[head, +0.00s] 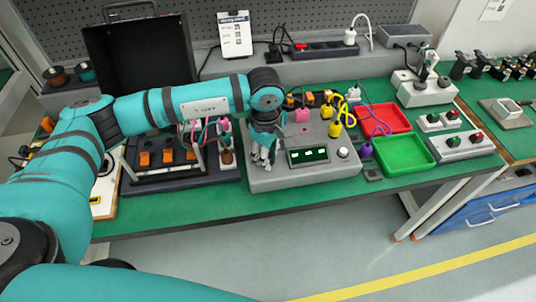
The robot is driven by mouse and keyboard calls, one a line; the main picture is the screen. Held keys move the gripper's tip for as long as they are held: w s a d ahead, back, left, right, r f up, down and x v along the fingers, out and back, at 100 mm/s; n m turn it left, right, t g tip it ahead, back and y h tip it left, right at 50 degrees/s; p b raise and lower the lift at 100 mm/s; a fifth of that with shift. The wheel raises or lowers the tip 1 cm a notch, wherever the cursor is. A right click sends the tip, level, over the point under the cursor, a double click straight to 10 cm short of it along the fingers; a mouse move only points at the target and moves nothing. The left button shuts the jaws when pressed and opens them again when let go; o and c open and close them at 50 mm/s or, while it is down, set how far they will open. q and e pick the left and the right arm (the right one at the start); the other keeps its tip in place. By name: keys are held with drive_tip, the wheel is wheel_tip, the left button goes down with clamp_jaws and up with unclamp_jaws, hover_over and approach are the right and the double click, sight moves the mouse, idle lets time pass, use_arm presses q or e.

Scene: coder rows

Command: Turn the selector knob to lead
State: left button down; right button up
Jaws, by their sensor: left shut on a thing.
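The grey instrument box (290,181) stands on the green bench mat, with a small lit display (308,155) on its sloped face. My left gripper (263,158) points down at the left part of this face, left of the display. Its fingers are shut on what appears to be the selector knob, which the fingers hide. The knob's pointer and the lead marking cannot be read. A round light knob (343,152) shows right of the display, free of the gripper. My right gripper is out of view.
Left is a black unit with orange switches (165,158) and cables. Right are a red tray (385,121), a green tray (404,155) and switch boxes (461,146).

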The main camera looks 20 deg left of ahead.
use_arm(q)
drive_tip(key=c, duration=0.9)
unclamp_jaws()
drive_tip(key=shift+c, duration=0.2)
drive_tip(key=shift+r, duration=0.1)
wheel_tip(320, 180, up, 12)
drive_tip(key=shift+s, duration=0.3)
drive_tip(key=shift+a, duration=0.1)
